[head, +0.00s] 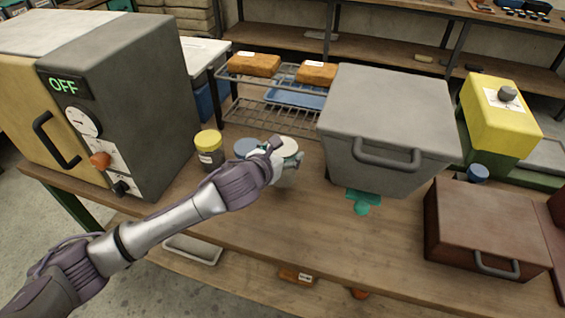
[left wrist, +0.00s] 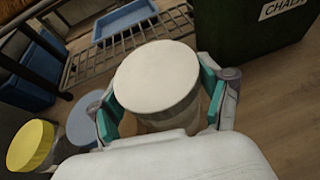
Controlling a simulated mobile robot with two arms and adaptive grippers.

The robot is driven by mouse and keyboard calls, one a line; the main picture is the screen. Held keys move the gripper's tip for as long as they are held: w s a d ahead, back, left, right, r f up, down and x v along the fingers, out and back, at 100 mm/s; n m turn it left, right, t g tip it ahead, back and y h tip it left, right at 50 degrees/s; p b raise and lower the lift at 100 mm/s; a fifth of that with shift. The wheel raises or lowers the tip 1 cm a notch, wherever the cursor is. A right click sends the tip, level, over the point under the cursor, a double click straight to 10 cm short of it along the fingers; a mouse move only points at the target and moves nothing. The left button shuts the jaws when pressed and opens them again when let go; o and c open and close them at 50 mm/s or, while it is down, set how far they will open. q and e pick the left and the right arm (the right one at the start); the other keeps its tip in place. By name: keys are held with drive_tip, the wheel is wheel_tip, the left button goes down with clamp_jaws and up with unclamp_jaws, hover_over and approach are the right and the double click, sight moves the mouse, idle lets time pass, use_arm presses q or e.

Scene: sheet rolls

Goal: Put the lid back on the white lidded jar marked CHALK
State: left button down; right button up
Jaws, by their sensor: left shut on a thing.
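My left gripper (head: 274,162) is shut on a round thing with a flat white top (head: 286,147), above the wooden workbench. In the left wrist view the white lid-like disc (left wrist: 157,75) sits between the teal pads of the left gripper (left wrist: 158,108). A pale body shows partly below the disc; I cannot tell whether the disc rests on a jar or apart from it. No CHALK mark shows on the held thing. My right gripper is not in view.
A yellow-lidded jar (head: 209,148) and a blue-lidded jar (head: 245,147) stand left of the gripper. A grey bin (head: 388,115) stands close on the right, with a flat teal thing (head: 362,201) before it. A wire rack (head: 270,112) is behind.

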use_arm(q)
drive_tip(key=shift+f, duration=1.75)
drive_tip(key=shift+f, duration=0.1)
unclamp_jaws()
drive_tip(key=shift+f, duration=0.1)
drive_tip(key=shift+s+a+r, duration=0.15)
drive_tip(key=shift+s+r, duration=0.1)
drive_tip(key=shift+s, duration=0.05)
drive_tip(key=v, duration=1.1)
drive_tip(key=shift+s, duration=0.2)
drive_tip(key=shift+a, duration=0.1)
